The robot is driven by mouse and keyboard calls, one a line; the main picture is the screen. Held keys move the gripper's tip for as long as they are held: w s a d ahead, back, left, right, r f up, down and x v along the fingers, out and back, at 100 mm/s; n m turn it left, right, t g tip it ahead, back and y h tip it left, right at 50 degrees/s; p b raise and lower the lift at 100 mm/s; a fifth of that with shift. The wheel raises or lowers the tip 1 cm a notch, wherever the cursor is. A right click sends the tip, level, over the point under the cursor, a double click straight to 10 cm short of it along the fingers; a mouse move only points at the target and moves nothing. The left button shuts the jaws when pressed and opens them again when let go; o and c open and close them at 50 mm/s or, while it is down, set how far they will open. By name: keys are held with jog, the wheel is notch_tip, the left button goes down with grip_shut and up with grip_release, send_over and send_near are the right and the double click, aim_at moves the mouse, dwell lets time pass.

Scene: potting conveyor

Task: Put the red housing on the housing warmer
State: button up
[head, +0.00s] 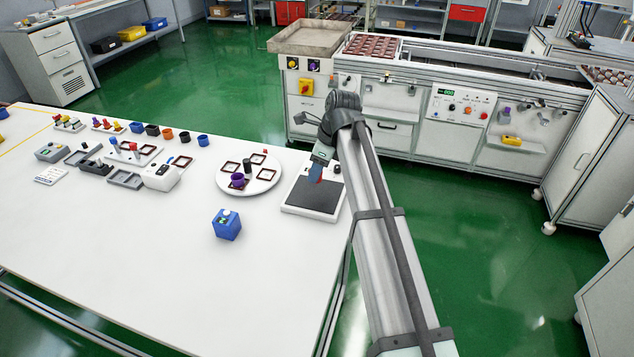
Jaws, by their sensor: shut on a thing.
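The housing warmer appears to be the dark flat plate (310,198) in a white frame at the table's right edge. My gripper (316,175) is over the back part of this plate, pointing down. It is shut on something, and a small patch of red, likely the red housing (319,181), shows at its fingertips. My gripper and arm hide most of it. I cannot tell whether it touches the plate or hangs just above it.
A white round plate (262,187) with square dark frames and a purple cup (238,180) is left of the warmer. A blue box (227,224) stands in front. Coloured cups, trays and small devices fill the table's back left. The front table is clear.

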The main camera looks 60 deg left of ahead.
jog(key=shift+f, duration=2.3)
jog(key=shift+f, duration=0.1)
jog(key=o, duration=1)
jog(key=v, duration=1.2)
